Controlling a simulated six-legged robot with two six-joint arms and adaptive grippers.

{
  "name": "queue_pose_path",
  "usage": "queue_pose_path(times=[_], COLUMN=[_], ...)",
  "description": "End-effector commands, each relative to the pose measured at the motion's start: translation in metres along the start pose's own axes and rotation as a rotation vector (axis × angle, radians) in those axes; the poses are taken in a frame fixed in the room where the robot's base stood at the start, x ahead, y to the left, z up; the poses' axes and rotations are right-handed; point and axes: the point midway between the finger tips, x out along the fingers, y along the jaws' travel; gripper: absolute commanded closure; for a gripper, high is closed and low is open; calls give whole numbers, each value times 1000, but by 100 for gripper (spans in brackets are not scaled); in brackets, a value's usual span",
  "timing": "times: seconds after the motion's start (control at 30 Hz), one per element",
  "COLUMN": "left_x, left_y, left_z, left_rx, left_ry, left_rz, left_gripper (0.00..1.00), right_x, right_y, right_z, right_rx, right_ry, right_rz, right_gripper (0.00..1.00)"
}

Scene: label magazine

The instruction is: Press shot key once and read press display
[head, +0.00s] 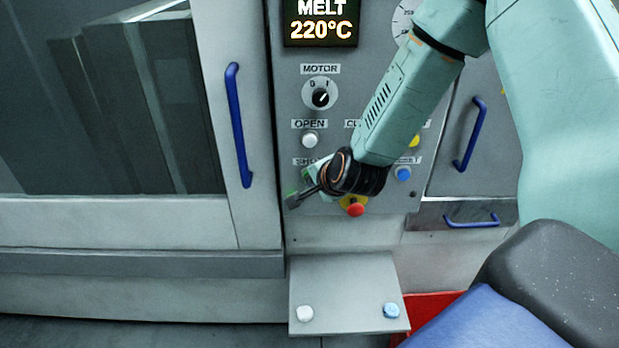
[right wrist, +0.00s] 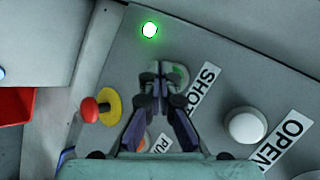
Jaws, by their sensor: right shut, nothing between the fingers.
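The press display (head: 320,22) at the top of the panel reads "MELT 220°C" in lit letters; its upper edge is cut off. The shot key (right wrist: 181,76), green and round, sits beside the label "SHOT" (right wrist: 196,92) in the right wrist view and is partly hidden by my fingers. My right gripper (right wrist: 161,70) is shut and empty, its tips over or beside the key's edge; I cannot tell whether they touch it. In the head view my right gripper (head: 293,199) is low at the panel's left side. My left gripper is not in view.
A white OPEN button (head: 310,140) and the MOTOR knob (head: 320,98) are above the shot key. A red mushroom button (head: 355,209) on yellow and a blue button (head: 403,173) are close by. A green lamp (right wrist: 149,30) is lit. A blue door handle (head: 238,125) stands left.

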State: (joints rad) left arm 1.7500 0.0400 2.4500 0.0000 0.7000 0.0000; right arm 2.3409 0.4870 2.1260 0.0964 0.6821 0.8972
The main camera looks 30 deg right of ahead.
Motion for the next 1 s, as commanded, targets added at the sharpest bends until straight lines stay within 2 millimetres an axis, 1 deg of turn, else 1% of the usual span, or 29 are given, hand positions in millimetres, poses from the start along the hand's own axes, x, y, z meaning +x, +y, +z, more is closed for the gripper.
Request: queue_pose_path(times=[0.53, 1.0], left_x=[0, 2], left_y=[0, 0], left_z=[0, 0], left_rx=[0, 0], left_ry=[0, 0], left_rz=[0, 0], left_gripper=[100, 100], right_x=[2, -10], right_y=[-2, 6], right_z=[-1, 9], right_rx=[0, 1], right_ry=[1, 1], right_rz=[-2, -1], right_gripper=[100, 100])
